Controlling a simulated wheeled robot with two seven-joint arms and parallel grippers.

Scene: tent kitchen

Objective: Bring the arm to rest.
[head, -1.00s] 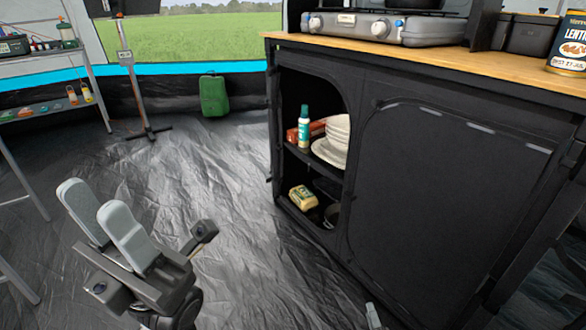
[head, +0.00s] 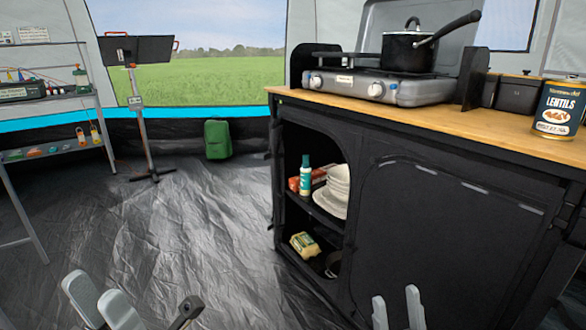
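My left gripper (head: 92,287) shows at the bottom left, over the dark groundsheet. Its two pale grey fingers stand a little apart with nothing between them. My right gripper (head: 395,293) shows at the bottom, right of centre, in front of the black cabinet (head: 450,235). Its two grey fingertips point up, apart and empty. Both wrists are cut off by the lower edge of the picture.
The cabinet's open shelves hold plates (head: 334,192), a bottle (head: 305,176) and a yellow pack (head: 304,245). A stove (head: 385,90) with a pot (head: 407,52) and a lentils can (head: 558,110) stand on top. The groundsheet (head: 190,225) is clear in the middle.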

